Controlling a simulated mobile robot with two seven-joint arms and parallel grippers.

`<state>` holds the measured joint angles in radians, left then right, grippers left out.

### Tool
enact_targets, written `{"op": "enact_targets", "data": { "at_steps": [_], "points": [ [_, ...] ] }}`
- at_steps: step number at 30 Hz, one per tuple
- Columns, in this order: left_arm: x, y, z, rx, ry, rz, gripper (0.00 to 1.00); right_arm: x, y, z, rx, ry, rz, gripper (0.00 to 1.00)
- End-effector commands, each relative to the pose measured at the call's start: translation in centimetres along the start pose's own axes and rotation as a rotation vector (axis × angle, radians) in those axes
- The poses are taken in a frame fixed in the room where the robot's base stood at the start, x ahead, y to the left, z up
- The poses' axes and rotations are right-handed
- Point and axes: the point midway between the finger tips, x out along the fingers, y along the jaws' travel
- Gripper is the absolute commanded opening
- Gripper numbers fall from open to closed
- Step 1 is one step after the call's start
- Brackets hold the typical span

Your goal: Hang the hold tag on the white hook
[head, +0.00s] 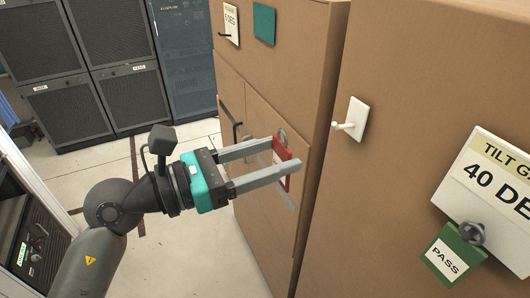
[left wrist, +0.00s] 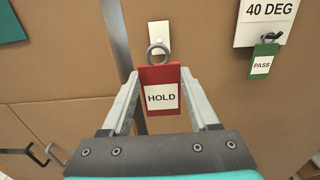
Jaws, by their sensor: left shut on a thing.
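The hold tag is red with a white HOLD label and a grey ring on top; in the head view the tag (head: 282,147) is between the fingertips of my left gripper (head: 280,158). In the left wrist view the tag (left wrist: 159,77) is upright, label facing the camera, ring up, gripped at its sides. The white hook (head: 352,121) is a peg on a white plate on the brown cabinet face, up and right of the tag in the head view, apart from it. In the left wrist view its plate (left wrist: 159,32) shows just above the ring. My right gripper is out of view.
A green PASS tag (head: 447,258) hangs below a white 40 DEG sign (head: 498,183) on the right. Another sign (head: 231,22) and a green plate (head: 264,24) are on the far cabinet face. A dark handle (head: 230,119) sticks out there. Dark racks stand behind open floor.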

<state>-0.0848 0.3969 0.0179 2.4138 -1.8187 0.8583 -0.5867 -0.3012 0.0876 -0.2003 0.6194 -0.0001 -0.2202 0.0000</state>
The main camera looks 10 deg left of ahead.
Motion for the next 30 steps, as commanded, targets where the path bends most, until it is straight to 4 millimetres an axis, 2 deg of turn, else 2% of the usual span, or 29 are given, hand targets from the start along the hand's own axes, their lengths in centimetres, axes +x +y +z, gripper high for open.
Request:
{"op": "enact_targets", "data": {
  "at_steps": [7,21,30],
  "points": [
    [1.5,0.0,0.2,-0.001,-0.002,-0.001,0.09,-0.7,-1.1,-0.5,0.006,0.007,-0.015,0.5],
    [4.3,0.0,0.1,-0.001,-0.001,0.0,0.09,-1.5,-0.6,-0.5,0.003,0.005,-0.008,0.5],
    [5.2,-0.1,0.0,0.0,0.0,-0.001,0.09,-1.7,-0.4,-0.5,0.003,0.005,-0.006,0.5]
  ]
}}
